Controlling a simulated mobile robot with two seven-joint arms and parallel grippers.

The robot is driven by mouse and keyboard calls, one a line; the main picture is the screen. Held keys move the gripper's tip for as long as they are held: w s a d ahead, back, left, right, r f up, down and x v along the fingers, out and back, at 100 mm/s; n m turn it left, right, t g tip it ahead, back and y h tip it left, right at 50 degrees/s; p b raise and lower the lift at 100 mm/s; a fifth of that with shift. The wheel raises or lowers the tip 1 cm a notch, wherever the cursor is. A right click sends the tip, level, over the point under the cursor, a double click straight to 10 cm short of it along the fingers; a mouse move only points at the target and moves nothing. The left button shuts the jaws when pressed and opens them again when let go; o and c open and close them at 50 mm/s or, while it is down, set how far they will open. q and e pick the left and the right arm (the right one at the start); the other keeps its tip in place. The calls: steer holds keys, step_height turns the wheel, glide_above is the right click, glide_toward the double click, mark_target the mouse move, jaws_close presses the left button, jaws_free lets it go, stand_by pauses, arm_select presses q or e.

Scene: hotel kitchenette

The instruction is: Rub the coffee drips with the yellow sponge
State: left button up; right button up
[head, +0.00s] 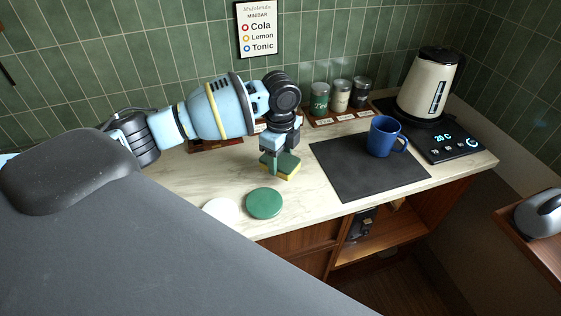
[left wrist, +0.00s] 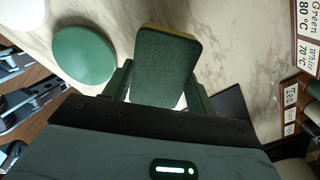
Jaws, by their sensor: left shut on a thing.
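The sponge (head: 287,166) has a dark green top and a yellow lower layer. My left gripper (head: 279,160) is shut on it, low over the pale marble counter (head: 190,182). I cannot tell if the sponge touches the counter. In the left wrist view the sponge's green face (left wrist: 166,68) shows between the fingers of the left gripper (left wrist: 163,88), with a thin yellow edge. No coffee drips can be made out in either view; the sponge and gripper may hide them.
A green disc (head: 264,203) and a white disc (head: 221,212) lie near the counter's front edge. To the right are a black mat (head: 345,175), a blue mug (head: 384,137) and a cream kettle (head: 428,86) on its base. Several small canisters (head: 340,96) stand behind.

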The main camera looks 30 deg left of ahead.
arm_select(q)
steer(key=shift+r, duration=1.8)
steer(key=shift+r, duration=1.5)
steer(key=shift+d, duration=0.1)
